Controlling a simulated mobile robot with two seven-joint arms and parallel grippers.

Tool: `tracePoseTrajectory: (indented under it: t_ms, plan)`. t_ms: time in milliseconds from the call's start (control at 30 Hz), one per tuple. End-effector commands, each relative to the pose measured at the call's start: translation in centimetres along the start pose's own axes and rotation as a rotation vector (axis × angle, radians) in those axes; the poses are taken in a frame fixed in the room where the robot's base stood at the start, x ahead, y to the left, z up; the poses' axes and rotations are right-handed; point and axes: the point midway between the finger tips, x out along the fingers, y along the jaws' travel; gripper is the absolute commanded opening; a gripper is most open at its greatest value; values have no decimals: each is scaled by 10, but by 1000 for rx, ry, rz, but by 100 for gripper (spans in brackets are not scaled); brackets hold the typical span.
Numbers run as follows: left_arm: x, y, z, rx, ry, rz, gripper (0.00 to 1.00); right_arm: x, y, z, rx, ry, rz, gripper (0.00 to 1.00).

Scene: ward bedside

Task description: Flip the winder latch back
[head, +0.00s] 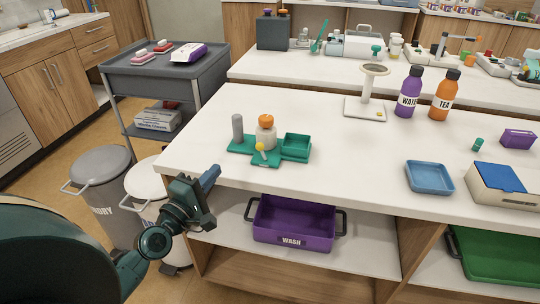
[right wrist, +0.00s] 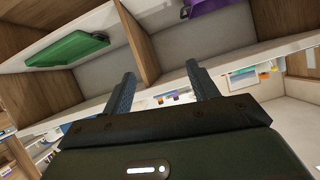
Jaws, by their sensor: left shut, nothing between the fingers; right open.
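A green fixture (head: 268,158) sits near the left front of the white counter. On it are a grey upright post (head: 238,128), a pale bottle with an orange cap (head: 266,132), a green square bin (head: 296,147) and a small yellow-tipped lever (head: 261,149). This lever may be the winder latch; its exact setting is too small to tell. My left gripper (head: 213,178) is shut and empty, by the counter's front left edge, apart from the fixture. My right gripper (right wrist: 163,84) is open and empty in the right wrist view, below the shelving; it is out of the head view.
A purple WASH bin (head: 292,222) stands on the shelf below. A white stand (head: 366,100), purple bottle (head: 408,92), orange bottle (head: 445,95), blue tray (head: 429,178) and a blue-lidded box (head: 502,184) are on the counter. Its middle is clear.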

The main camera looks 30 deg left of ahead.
Motion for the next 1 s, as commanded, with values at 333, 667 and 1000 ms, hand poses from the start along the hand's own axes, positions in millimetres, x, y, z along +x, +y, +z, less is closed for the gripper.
tracePoseTrajectory:
  t_ms: [333,667,1000]
  plan:
    - [-23,-20,-11,-83,35,-55,0,-5,-37,3,-2,-30,-81,59]
    - [-16,-19,-11,-81,34,-52,0,-6,-37,1,-4,-32,-78,59]
    - [42,-20,-13,-82,34,-51,0,-10,-36,-7,-28,-41,-70,59]
